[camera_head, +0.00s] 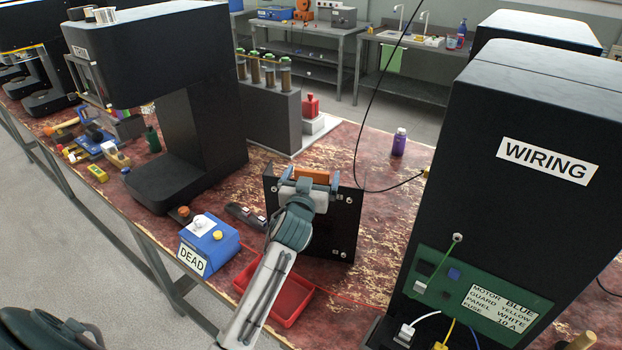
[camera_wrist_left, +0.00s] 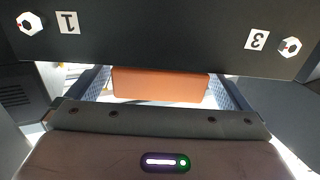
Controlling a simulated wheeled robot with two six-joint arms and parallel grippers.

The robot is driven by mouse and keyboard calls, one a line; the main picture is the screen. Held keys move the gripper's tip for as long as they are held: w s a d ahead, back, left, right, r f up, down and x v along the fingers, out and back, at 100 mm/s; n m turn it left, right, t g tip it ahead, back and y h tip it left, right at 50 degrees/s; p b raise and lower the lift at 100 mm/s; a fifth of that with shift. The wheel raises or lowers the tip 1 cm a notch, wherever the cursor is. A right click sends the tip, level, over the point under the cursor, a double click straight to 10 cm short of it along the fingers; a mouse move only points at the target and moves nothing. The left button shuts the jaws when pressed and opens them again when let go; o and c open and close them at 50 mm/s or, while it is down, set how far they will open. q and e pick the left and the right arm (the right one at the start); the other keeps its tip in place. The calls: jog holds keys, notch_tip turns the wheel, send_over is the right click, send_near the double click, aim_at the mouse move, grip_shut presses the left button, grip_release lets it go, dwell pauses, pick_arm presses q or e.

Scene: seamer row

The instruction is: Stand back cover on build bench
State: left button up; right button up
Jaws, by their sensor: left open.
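The back cover (camera_head: 340,222) is a black plate with bolts near its corners and an orange grip (camera_head: 312,175) at its top. It stands upright, or nearly so, on the build bench (camera_head: 385,240). My left gripper (camera_head: 309,179) is at its upper edge, with its fingers open on either side of the orange grip. In the left wrist view the cover (camera_wrist_left: 160,40) crosses the top, with upside-down labels 1 and 3. The orange grip (camera_wrist_left: 160,86) lies between the fingers, with gaps on both sides. My left wrist hides the cover's lower left. My right gripper is not in view.
A black WIRING machine (camera_head: 540,120) stands at the right, another black machine (camera_head: 200,120) at the left. A blue DEAD box (camera_head: 222,240) and red tray (camera_head: 290,300) lie in front. A black cable (camera_head: 362,140) hangs behind; a purple bottle (camera_head: 399,143) stands beyond.

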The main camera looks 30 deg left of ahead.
pick_arm(q)
jog(key=shift+s, duration=0.1)
jog(key=b+v, duration=0.3)
jog(key=v, duration=0.8)
jog(key=shift+s+d, duration=0.15)
jog(key=shift+s, duration=0.2)
dwell(0.9)
